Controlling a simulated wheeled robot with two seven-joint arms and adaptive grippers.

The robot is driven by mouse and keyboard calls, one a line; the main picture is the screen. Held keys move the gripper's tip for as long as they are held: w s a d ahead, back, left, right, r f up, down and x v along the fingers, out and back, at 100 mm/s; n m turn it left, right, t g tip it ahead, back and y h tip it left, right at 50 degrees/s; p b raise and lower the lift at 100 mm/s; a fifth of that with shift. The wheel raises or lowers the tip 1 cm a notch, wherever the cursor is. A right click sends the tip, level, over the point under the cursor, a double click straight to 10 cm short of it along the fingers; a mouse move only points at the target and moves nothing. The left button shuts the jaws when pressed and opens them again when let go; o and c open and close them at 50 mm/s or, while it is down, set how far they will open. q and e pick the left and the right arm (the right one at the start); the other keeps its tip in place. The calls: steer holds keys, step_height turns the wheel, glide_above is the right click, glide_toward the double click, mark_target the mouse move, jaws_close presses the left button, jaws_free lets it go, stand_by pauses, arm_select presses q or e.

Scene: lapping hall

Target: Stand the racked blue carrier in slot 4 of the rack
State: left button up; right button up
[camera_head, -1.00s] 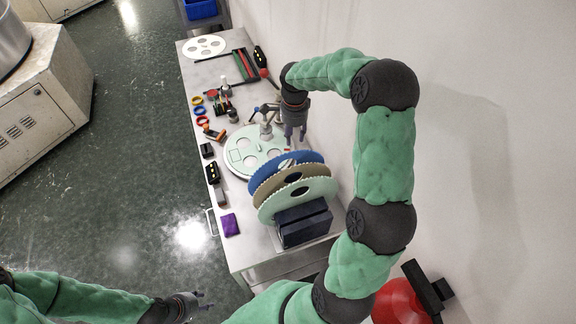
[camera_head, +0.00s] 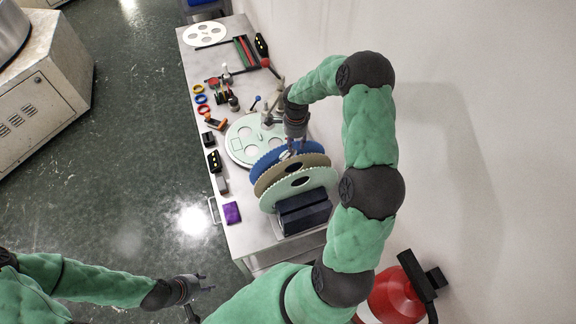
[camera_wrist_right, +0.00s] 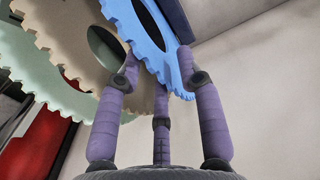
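The blue carrier (camera_head: 270,161) is a toothed disc standing on edge in the dark rack (camera_head: 305,216), behind a tan carrier (camera_head: 276,178) and a pale green one (camera_head: 312,180). Slot numbers are not readable. My right gripper (camera_head: 292,147) is at the top of the blue carrier. In the right wrist view, the fingers of my right gripper (camera_wrist_right: 160,75) straddle the rim of the blue carrier (camera_wrist_right: 150,38); firm contact on both faces cannot be told. My left gripper (camera_head: 207,282) is open and empty, left of the table's near end.
A pale round plate with holes (camera_head: 240,142) lies flat behind the rack. A wall bounds the right side. A red extinguisher (camera_head: 392,299) stands at lower right.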

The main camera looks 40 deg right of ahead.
steer(key=shift+f, duration=0.3)
jaws_close()
steer(key=shift+r, duration=0.1)
